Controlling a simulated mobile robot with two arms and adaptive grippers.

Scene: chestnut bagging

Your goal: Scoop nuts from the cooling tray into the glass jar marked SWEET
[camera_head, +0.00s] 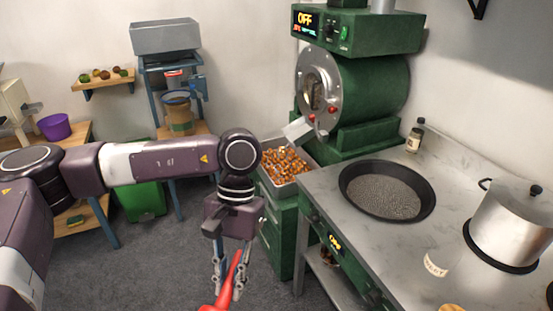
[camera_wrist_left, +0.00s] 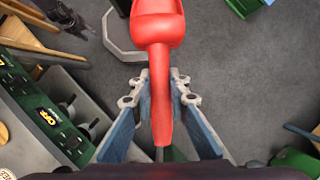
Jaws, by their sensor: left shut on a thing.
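My left gripper (camera_head: 229,287) is shut on the handle of a red scoop (camera_head: 221,298), low in front of the green cabinet and left of the counter. In the left wrist view the red scoop (camera_wrist_left: 158,25) sits between the blue fingers of my left gripper (camera_wrist_left: 158,98), and its bowl is cut off by the top edge. The cooling tray (camera_head: 279,183) holds many brown nuts (camera_head: 286,162) and lies beyond the gripper. A curved white label (camera_head: 435,263), apparently reading SWEET, stands on the counter; the clear glass around it is hard to make out. My right gripper is out of view.
A green roaster (camera_head: 375,90) stands behind the tray, its chute (camera_head: 298,130) over the tray's back. The counter (camera_head: 330,185) holds a black pan (camera_head: 385,190), a steel pot (camera_head: 506,225) and a small bottle (camera_head: 415,136). A green bin (camera_head: 142,200) stands left.

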